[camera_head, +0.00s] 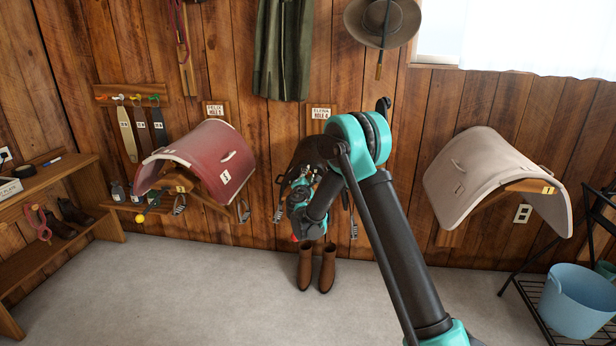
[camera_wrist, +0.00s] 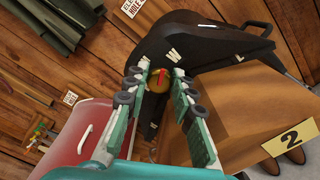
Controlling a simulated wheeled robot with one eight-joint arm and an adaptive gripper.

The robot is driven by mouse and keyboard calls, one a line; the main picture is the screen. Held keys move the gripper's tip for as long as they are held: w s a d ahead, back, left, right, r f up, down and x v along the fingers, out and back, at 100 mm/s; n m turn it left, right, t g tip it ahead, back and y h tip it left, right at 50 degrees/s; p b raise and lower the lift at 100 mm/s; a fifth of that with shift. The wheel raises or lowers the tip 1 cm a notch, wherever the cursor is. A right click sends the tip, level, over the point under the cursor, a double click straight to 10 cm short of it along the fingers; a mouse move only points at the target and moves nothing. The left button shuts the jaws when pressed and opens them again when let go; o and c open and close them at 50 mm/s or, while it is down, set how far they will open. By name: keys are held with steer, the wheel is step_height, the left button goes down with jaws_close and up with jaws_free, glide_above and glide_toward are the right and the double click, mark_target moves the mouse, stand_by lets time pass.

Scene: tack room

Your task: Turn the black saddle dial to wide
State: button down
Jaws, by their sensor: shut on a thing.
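The black saddle (camera_wrist: 215,45) hangs on a wooden rack with a yellow "2" plate (camera_wrist: 292,138) in the wrist view. In the head view the black saddle (camera_head: 312,152) is mostly hidden behind my arm. The dial, a small round brass-brown knob (camera_wrist: 159,82), sits on the saddle's front, with a white "W" (camera_wrist: 173,55) just above and right of it. My gripper (camera_wrist: 160,73) has its fingers on both sides of the dial and is shut on it. In the head view my gripper (camera_head: 302,183) is in front of the saddle.
A red saddle (camera_head: 205,158) hangs to the left and a beige one (camera_head: 490,172) to the right. Brown boots (camera_head: 327,268) stand below on the floor. A blue bucket (camera_head: 575,300) is at the lower right. The grey floor in front is clear.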

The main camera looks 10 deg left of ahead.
steer(key=c, duration=1.3)
jaws_free()
steer(key=shift+s, duration=0.1)
steer(key=s, duration=1.1)
steer(key=shift+s+a, duration=0.2)
steer(key=shift+s, duration=0.2)
